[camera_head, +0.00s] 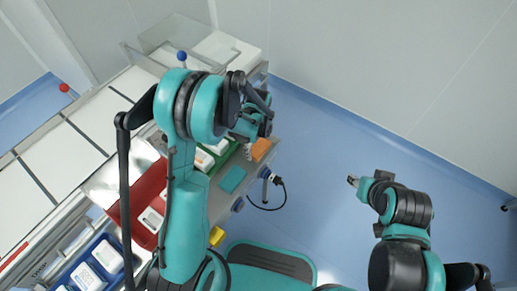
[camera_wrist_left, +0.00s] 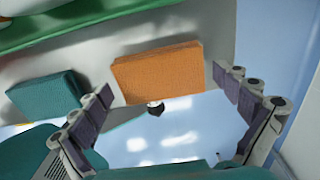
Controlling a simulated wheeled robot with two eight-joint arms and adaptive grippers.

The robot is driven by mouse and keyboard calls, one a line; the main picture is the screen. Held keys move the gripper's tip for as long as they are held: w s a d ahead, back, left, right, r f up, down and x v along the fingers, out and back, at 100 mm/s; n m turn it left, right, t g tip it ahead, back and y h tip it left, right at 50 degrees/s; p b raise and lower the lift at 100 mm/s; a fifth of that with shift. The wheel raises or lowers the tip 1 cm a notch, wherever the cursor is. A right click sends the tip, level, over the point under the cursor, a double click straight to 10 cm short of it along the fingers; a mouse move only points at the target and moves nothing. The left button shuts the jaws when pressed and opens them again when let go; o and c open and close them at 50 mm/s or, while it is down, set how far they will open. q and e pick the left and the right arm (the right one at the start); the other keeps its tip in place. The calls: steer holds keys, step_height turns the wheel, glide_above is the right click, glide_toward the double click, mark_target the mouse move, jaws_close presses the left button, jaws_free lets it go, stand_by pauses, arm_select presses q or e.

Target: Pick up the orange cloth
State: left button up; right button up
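The orange cloth (camera_head: 260,149) is a folded block lying near the edge of the grey work surface, right of the green tray in the head view. In the left wrist view the orange cloth (camera_wrist_left: 158,72) lies ahead of and between the fingers. My left gripper (camera_wrist_left: 165,95) is open and empty, with a finger on each side of the view. In the head view my left gripper (camera_head: 250,125) is just above the cloth and partly hides that area. My right gripper (camera_head: 352,181) is over the floor at right, away from the cloth; its finger gap is too small to judge.
A teal cloth (camera_wrist_left: 47,97) lies left of the orange one; it also shows in the head view (camera_head: 232,179). A green tray (camera_head: 221,158), a red bin (camera_head: 150,197) and a blue bin (camera_head: 98,262) hold white items. A black cable (camera_head: 268,208) hangs off the edge. Blue floor is clear at right.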

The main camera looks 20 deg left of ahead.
mark_target(258, 147)
arm_select(q)
steer(key=c, duration=0.7)
steer(key=shift+o, duration=0.2)
steer(key=shift+r, duration=0.1)
steer(key=shift+r, duration=0.2)
step_height(258, 147, up, 4)
steer(key=p, duration=0.2)
steer(key=shift+p, duration=0.3)
steer(key=s+d+r+p, duration=0.3)
steer(key=s+d+r, duration=0.3)
steer(key=d, duration=0.4)
steer(key=shift+r+p, duration=0.2)
steer(key=shift+p, duration=0.2)
